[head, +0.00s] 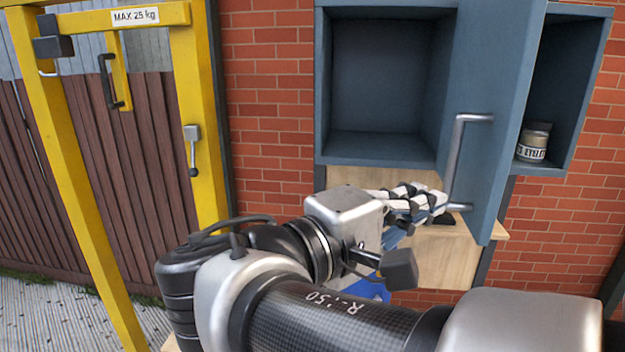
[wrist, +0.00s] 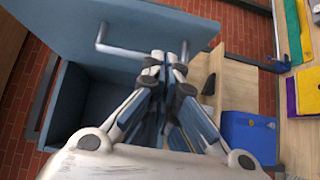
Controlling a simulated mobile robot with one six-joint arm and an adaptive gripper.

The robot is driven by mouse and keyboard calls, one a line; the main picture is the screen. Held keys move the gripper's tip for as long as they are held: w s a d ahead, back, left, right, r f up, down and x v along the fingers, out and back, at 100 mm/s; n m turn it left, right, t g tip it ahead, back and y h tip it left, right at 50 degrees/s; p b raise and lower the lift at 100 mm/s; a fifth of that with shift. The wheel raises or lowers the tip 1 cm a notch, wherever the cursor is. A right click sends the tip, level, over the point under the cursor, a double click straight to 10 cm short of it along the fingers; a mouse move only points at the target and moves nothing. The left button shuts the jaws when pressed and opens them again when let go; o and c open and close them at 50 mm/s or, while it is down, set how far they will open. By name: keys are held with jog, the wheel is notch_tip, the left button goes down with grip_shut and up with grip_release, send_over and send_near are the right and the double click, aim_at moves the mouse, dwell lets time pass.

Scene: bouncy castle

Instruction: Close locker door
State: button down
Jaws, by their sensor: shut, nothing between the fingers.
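The blue-grey locker door (head: 497,95) stands open, swung out from the locker (head: 385,160) on the brick wall. It has a silver bar handle (head: 458,160). The open compartment left of the door looks empty. My gripper (head: 440,203) is shut and empty, close to the lower end of the handle. In the wrist view the locker door (wrist: 120,35) spans the upper left, and its handle (wrist: 120,50) runs behind the tips of my gripper (wrist: 168,58). I cannot tell whether the fingertips touch the handle or the door.
A second open compartment at the right holds a labelled jar (head: 533,143). A wooden shelf (head: 485,232) lies below the locker. A yellow frame (head: 200,110) stands at the left. A blue box (wrist: 248,135) shows low in the wrist view.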

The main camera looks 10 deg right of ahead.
jog(key=d+p, duration=0.1)
jog(key=d, duration=0.4)
jog(key=shift+s+d, duration=0.1)
jog(key=shift+d, duration=0.3)
